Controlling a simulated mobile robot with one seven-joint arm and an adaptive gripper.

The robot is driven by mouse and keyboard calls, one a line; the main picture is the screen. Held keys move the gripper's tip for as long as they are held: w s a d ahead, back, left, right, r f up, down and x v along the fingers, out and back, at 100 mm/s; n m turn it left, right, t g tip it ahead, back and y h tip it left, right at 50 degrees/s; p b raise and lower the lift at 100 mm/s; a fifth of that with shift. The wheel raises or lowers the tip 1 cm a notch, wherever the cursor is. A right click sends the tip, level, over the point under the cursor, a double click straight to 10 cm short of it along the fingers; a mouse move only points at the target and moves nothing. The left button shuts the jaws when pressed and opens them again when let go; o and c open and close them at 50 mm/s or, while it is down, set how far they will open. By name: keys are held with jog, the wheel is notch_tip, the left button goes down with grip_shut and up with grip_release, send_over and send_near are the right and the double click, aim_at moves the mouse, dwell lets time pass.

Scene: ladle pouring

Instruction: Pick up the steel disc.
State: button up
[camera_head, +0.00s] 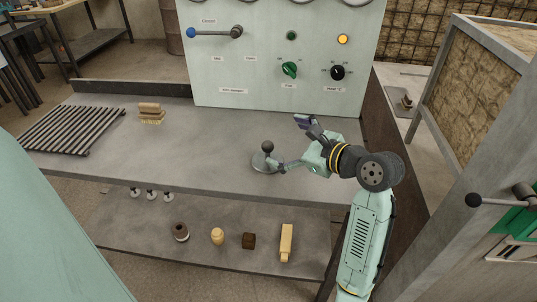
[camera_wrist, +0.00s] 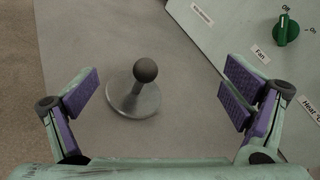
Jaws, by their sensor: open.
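The steel disc (camera_head: 262,166) is a flat grey round plate with a short upright post and a dark ball knob on top. It stands on the grey workbench near its front edge. In the wrist view the disc (camera_wrist: 135,101) stands between my two spread fingers, nearer the left one and a little beyond the fingertips' line. My gripper (camera_head: 291,143) is open and empty, just to the right of the disc. It also shows in the wrist view (camera_wrist: 157,91), with purple pads facing each other. In the head view one finger appears beside the disc's right edge; I cannot tell whether they touch.
A control panel (camera_head: 287,45) with knobs and a lever stands behind the bench. A brush (camera_head: 151,114) and a slatted rack (camera_head: 66,129) lie to the left. Several small objects sit on the lower shelf (camera_head: 200,250). The bench (camera_head: 200,150) left of the disc is clear.

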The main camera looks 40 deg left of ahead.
aim_at(269, 155)
jog(key=d+f+m, duration=0.1)
jog(key=d+f+m+g, duration=0.1)
jog(key=d+f, duration=0.1)
jog(key=shift+s+d+m+g+h, duration=0.2)
jog(key=shift+m+g+h, duration=0.1)
jog(key=shift+m, duration=0.1)
jog(key=shift+s+f+m, duration=0.15)
jog(key=shift+f+m, duration=0.15)
jog(key=shift+f, duration=0.05)
jog(key=x, duration=0.5)
jog(key=shift+d+f+p, duration=0.1)
jog(key=shift+p, duration=0.3)
jog(key=shift+w+p+x, duration=0.15)
jog(key=shift+p+x, duration=0.2)
jog(key=shift+x, duration=0.95)
jog(key=shift+w+p+x, duration=0.15)
jog(key=shift+p+x, duration=0.15)
jog(key=shift+x, duration=1.05)
jog(key=shift+c, duration=0.6)
grip_shut()
